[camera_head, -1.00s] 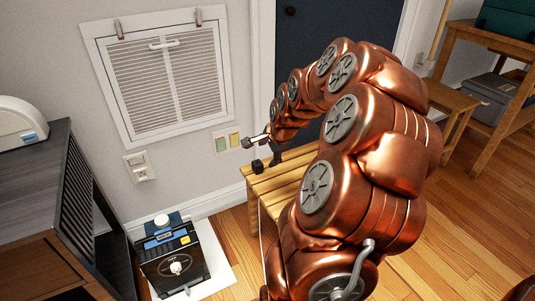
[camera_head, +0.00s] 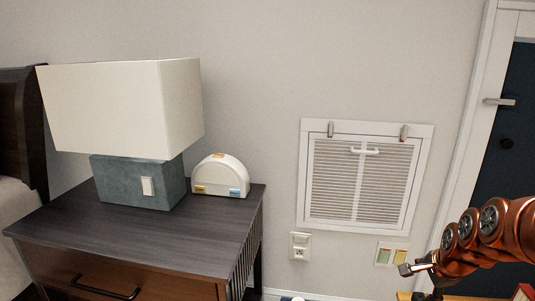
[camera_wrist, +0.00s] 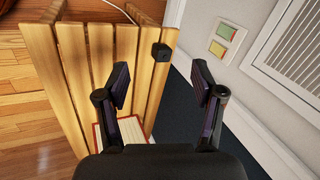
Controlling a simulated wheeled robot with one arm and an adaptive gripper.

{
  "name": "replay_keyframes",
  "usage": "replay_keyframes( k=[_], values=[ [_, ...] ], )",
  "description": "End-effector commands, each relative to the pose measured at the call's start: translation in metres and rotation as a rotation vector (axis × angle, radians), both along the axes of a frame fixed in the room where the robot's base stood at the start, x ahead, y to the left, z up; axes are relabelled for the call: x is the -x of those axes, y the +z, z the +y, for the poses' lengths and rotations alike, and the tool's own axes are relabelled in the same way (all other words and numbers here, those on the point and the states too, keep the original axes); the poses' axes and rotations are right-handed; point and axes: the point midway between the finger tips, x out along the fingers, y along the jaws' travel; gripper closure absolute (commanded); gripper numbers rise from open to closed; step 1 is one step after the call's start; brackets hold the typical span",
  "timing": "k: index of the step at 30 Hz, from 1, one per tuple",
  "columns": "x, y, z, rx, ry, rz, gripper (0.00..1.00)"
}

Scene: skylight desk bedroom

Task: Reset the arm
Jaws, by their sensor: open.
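My gripper (camera_wrist: 160,76) is open in the wrist view, its two dark fingers spread apart with nothing between them. Below it are a slatted wooden bench (camera_wrist: 100,50) and dark floor. In the head view my copper arm enters at the lower right, its end near the wall by the coloured wall plate (camera_head: 392,254); the fingers are mostly cut off by the bottom edge there.
A small black cube (camera_wrist: 162,51) sits at the bench's edge, and a red-edged flat item (camera_wrist: 122,133) lies partly behind my gripper. A white louvred panel (camera_head: 362,180) is on the wall. A dark nightstand (camera_head: 150,238) holds a lamp (camera_head: 125,105) and a white rounded device (camera_head: 220,175).

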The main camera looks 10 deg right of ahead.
Motion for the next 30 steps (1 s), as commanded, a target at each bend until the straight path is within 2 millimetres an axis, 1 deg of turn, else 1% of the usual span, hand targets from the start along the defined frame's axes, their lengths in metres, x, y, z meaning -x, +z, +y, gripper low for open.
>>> replay_keyframes(
  k=[1, 6, 8, 12, 15, 20, 24, 26, 30],
  values=[
    [0.000, 0.030, 0.019, 0.012, 0.066, 0.022, 0.32],
    [0.011, 0.077, 0.071, 0.046, 0.273, 0.095, 0.32],
    [0.016, 0.092, 0.088, 0.059, 0.345, 0.119, 0.32],
    [0.034, 0.129, 0.127, 0.082, 0.514, 0.178, 0.32],
    [0.048, 0.154, 0.152, 0.100, 0.632, 0.219, 0.32],
    [0.074, 0.196, 0.188, 0.125, 0.816, 0.276, 0.32],
    [0.101, 0.231, 0.215, 0.140, 0.974, 0.329, 0.32],
    [0.113, 0.245, 0.225, 0.145, 1.041, 0.348, 0.32],
    [0.143, 0.280, 0.246, 0.155, 1.194, 0.397, 0.32]
  ],
)
